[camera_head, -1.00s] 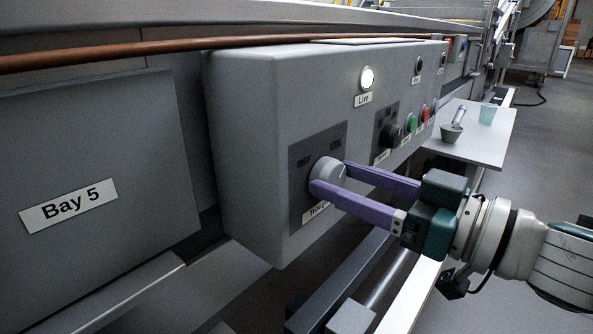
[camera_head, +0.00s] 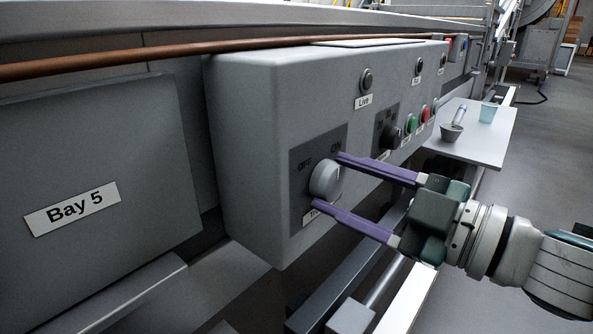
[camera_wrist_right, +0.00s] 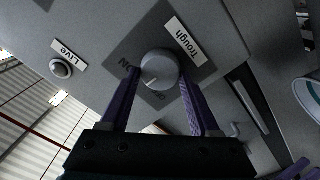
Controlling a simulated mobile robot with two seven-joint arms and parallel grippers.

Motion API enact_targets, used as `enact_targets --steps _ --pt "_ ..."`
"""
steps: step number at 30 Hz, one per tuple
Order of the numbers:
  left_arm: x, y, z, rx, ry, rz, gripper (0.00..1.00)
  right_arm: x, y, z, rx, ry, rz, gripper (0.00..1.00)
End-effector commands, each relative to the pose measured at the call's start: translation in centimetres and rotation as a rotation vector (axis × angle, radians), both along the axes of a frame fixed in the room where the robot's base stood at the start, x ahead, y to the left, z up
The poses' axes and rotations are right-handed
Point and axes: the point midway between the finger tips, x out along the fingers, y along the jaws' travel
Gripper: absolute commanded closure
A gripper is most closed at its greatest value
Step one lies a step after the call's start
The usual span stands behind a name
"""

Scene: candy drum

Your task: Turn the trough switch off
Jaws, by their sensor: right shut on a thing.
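The trough switch (camera_head: 326,180) is a round grey knob on a dark plate (camera_head: 301,200) marked OFF and ON. In the right wrist view the knob (camera_wrist_right: 160,68) has a pale pointer line directed to the lower left, between the two words and somewhat nearer OFF. A Trough label (camera_wrist_right: 184,41) sits beside it. My right gripper (camera_head: 327,180) has its purple fingers on either side of the knob, one above and one below in the head view, shut on it. My left gripper is not in view.
The Live lamp (camera_head: 366,81) above the plate is dark. A second black knob (camera_head: 390,136), green button (camera_head: 411,122) and red button (camera_head: 425,113) lie farther along the grey box. A side table (camera_head: 485,148) holds a cup and bowl. A copper pipe (camera_head: 150,49) runs above.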

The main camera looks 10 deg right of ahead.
Motion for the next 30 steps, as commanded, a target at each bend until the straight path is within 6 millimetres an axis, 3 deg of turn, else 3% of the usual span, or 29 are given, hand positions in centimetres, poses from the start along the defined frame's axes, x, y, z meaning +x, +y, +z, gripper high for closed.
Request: enact_targets --steps 18,30 --pt "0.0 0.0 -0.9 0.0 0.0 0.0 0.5 -0.1 0.2 -0.2 -0.447 -0.354 0.002 0.93" --pt "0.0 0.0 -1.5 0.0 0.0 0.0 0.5 -0.1 0.2 -0.3 -0.627 -0.493 0.002 0.93"
